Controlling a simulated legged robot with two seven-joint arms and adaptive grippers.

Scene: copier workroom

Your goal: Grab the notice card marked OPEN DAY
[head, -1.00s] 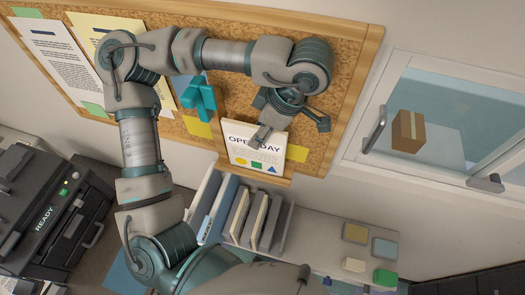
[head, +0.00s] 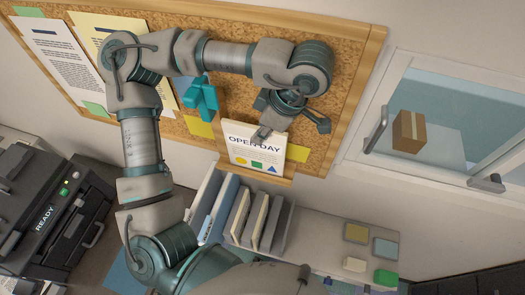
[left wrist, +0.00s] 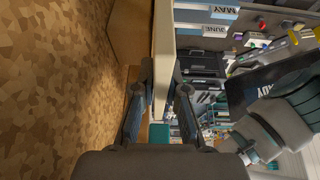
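The notice card marked OPEN DAY (head: 246,158) is white, with coloured shapes near its bottom. It stands on a small wooden ledge (head: 256,173) at the lower edge of the cork board. My left gripper (head: 275,125) is at the card's upper edge, with one finger over its front face. In the left wrist view the card shows edge-on as a cream band (left wrist: 163,45), with the left gripper's fingers (left wrist: 162,78) closed against both its sides. The far finger is mostly hidden in the head view. My right gripper is not in view.
The cork board (head: 345,70) holds pinned sheets (head: 55,60), a teal shape (head: 202,97) and yellow notes (head: 298,153). Upright folders (head: 240,215) stand below the card. A glazed hatch (head: 455,110) with a brown box (head: 408,131) is at right, a dark copier (head: 60,225) at left.

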